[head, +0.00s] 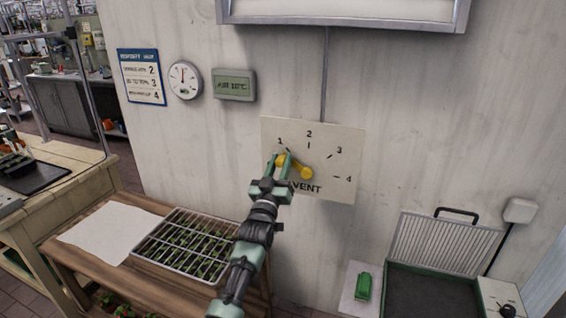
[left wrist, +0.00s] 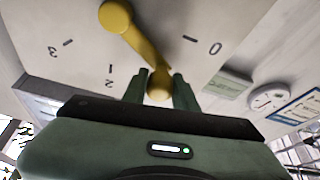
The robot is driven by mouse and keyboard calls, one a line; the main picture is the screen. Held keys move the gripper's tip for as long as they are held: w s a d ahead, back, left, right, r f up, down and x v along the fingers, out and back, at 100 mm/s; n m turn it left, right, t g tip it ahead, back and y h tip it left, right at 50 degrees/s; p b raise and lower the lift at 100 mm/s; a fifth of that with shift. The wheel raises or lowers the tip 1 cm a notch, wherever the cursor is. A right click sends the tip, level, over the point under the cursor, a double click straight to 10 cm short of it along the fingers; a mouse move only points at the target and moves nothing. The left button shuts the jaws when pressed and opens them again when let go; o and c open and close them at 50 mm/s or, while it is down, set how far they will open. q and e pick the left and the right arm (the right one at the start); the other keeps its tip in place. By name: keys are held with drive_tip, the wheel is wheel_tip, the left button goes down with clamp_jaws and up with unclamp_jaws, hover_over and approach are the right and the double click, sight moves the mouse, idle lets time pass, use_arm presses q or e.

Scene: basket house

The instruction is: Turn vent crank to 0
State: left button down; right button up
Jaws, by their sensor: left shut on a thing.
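The yellow vent crank (head: 306,173) is on a cream dial plate (head: 343,142) on the wall, lettered VENT. In the head view its arm points left and slightly up from the hub, below the 1 mark. My left gripper (head: 281,163) is shut on the crank's knob, which also shows between the fingers in the left wrist view (left wrist: 160,85). There the crank arm (left wrist: 137,48) runs up left to the hub. The 0 (left wrist: 215,47) is to the right of the knob, apart from it. In the head view the 0 cannot be seen. My right gripper is out of view.
A seedling tray (head: 137,262) sits on a wooden bench below. An open ribbed-lid box (head: 446,243) stands lower right. The wall right of the dial is clear.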

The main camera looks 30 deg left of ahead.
use_arm(q)
drive_tip(key=shift+s+a+f+n+g+y, duration=0.15)
drive_tip(key=shift+f+n+g+y, duration=0.55)
drive_tip(key=shift+n, duration=0.9)
drive_tip(key=shift+w+a+f+n+g+y, duration=0.1)
drive_tip(key=shift+a+f+n+g+y, duration=0.25)
drive_tip(key=shift+f+n, duration=0.95)
drive_tip(key=shift+s+a+f+n+g+y, duration=0.1)
drive_tip(key=shift+f+n+g+y, duration=0.45)
drive_tip(key=shift+n, duration=1.35)
drive_tip(key=c, duration=1.1)
unclamp_jaws()
drive_tip(key=shift+r, duration=0.1)
drive_tip(key=shift+s, duration=0.1)
